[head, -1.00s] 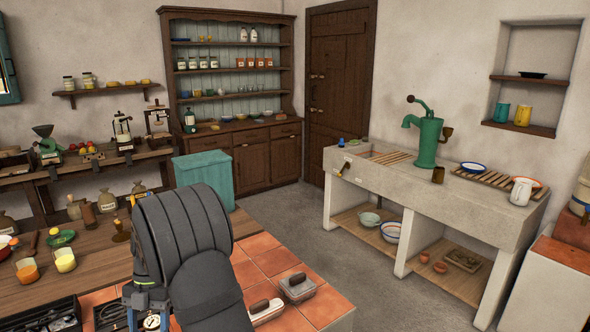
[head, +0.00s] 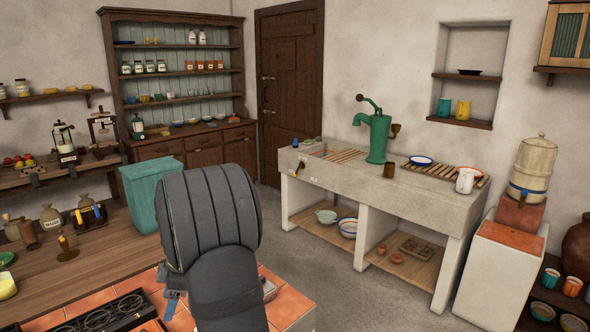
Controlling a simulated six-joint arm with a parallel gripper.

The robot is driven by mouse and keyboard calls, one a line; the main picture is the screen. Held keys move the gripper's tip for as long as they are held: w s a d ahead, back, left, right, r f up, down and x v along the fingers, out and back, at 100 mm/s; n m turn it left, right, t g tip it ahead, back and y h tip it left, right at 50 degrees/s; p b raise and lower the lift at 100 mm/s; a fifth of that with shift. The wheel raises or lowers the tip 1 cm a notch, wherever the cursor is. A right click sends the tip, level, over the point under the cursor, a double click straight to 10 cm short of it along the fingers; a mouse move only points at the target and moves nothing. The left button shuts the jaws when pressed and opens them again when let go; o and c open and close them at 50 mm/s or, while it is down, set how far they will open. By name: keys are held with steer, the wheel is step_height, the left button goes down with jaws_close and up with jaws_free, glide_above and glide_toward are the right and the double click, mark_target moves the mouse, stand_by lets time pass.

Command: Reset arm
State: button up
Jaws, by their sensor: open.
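My dark grey arm (head: 212,225) rises from the bottom of the head view, over the tiled counter. A small blue-grey piece (head: 173,300) shows at its lower left edge, but I cannot tell which part of me it is. The fingers of my gripper do not show. They may be behind the arm or below the frame. Nothing held by me is visible.
The tiled counter (head: 291,305) carries a black rack (head: 108,312) left of my arm. A stone sink (head: 400,190) with a green pump (head: 378,138) stands right. Open floor lies between.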

steer(key=w+d+m+t+h, duration=0.2)
steer(key=d+m+t, duration=0.3)
steer(key=d+m, duration=1)
steer(key=shift+w+f+m+t, duration=0.15)
steer(key=shift+f+m+t, duration=0.25)
steer(key=shift+m, duration=0.7)
steer(key=shift+d, duration=0.1)
